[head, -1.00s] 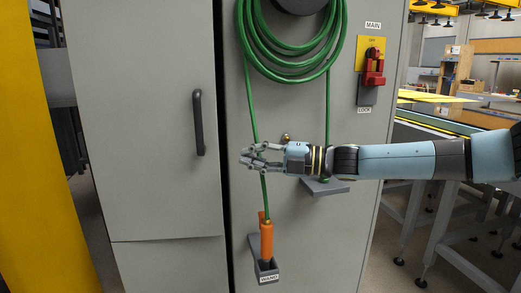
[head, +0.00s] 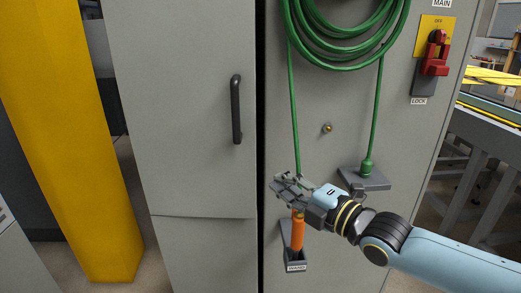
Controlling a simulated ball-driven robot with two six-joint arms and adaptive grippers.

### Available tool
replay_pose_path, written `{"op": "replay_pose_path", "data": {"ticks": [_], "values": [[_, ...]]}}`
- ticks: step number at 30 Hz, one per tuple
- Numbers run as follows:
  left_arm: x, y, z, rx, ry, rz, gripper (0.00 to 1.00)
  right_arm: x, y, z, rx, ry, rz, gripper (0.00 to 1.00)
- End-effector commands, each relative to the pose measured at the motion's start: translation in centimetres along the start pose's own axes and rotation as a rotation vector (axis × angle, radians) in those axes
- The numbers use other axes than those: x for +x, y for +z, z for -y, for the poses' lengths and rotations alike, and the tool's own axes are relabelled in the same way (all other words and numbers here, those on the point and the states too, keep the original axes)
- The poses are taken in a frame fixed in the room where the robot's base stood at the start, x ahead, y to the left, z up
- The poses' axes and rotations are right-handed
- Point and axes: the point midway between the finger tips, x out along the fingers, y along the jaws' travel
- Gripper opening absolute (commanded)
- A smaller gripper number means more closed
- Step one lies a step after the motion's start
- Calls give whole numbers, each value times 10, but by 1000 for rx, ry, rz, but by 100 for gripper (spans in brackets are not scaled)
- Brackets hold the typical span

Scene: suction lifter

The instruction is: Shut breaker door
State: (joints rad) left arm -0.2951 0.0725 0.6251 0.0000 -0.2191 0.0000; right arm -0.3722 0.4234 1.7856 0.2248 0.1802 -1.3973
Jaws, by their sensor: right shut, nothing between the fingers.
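The grey cabinet door (head: 185,120) fills the left middle of the head view, with an upright black bar handle (head: 236,110) near its right edge. A narrow dark strip runs between this door and the right cabinet panel (head: 325,95); I cannot tell whether the door is fully shut. My right gripper (head: 284,187) is shut and empty, right of and below the handle, apart from it. It covers the top of the orange wand (head: 298,235) and part of the green hose; contact there cannot be told. My left gripper is out of view.
The green hose coil (head: 345,40) hangs on the right panel. The wand stands in a grey holder (head: 296,265). A grey bracket (head: 364,180) and a red lock switch (head: 435,58) are further right. A yellow post (head: 70,130) stands left of the door.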

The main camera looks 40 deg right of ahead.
Motion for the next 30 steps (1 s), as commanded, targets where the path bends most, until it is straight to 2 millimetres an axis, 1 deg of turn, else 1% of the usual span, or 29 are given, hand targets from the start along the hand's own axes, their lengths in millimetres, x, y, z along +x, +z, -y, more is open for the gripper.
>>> {"op": "replay_pose_path", "data": {"ticks": [5,7,14,16,18,21,23,24,30], "values": [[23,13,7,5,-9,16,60,23,0,5,-2,5,0,0],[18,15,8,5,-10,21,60,28,1,1,-2,2,0,0],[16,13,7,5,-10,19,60,48,0,-1,-2,2,-1,0],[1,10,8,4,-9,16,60,60,2,-6,-1,3,5,0],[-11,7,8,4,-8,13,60,72,1,-8,1,2,3,0],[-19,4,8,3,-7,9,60,93,1,-6,0,3,2,0],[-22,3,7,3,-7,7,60,103,3,-5,-1,2,0,0],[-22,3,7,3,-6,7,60,107,10,-3,-3,0,0,0],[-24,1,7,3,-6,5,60,122,25,0,-3,0,-1,0]]}}
